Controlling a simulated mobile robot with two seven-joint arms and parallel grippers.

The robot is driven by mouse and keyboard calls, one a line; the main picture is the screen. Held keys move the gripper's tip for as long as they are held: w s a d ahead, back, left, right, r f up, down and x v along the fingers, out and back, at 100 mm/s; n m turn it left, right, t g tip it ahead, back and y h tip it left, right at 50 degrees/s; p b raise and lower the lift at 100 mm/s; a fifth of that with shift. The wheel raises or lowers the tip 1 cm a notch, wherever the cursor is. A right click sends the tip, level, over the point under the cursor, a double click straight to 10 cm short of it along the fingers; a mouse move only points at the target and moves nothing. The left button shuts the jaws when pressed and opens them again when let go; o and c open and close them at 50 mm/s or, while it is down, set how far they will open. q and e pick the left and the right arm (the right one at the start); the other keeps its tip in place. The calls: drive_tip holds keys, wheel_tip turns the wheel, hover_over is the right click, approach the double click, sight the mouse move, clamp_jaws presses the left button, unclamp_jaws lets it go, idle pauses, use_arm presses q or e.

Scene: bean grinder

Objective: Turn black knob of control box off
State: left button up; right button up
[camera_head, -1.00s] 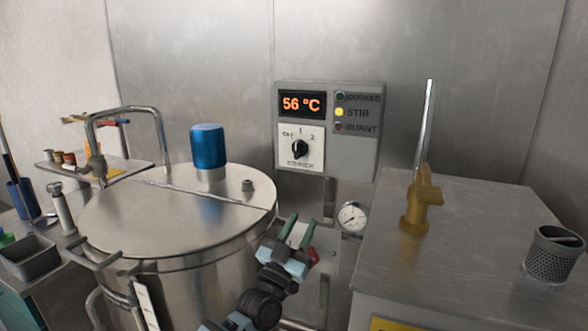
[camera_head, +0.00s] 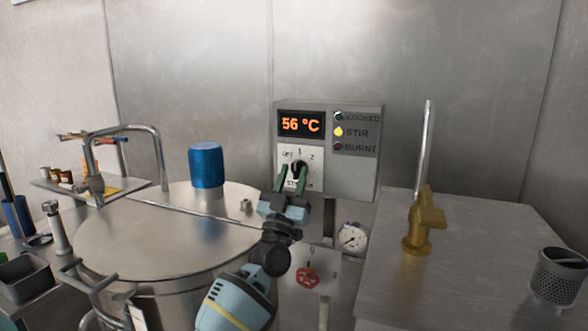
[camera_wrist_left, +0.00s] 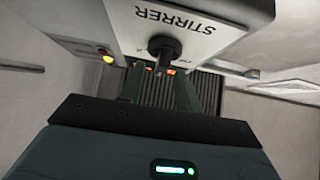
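The grey control box (camera_head: 358,182) hangs on the back wall, its display reading 56 °C and its STIR lamp (camera_head: 339,132) lit yellow. Its black knob (camera_head: 298,168) sits on a white dial plate with marks OFF, 1 and 2; its lower part is hard to make out behind my gripper. The knob also shows in the left wrist view (camera_wrist_left: 164,46), below the word STIRRER. My left gripper (camera_head: 293,181) is open just in front of the dial. In the left wrist view its green fingers (camera_wrist_left: 158,78) are apart, with the knob near their tips; I cannot tell if they touch it. My right gripper is not in view.
A steel kettle (camera_head: 150,245) with a blue cap (camera_head: 206,166) stands to the left. A steel cabinet (camera_head: 470,270) with a brass tap (camera_head: 424,222) stands right.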

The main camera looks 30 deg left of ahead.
use_arm(q)
drive_tip(key=shift+x, duration=1)
clamp_jaws()
drive_tip(key=shift+f, duration=0.1)
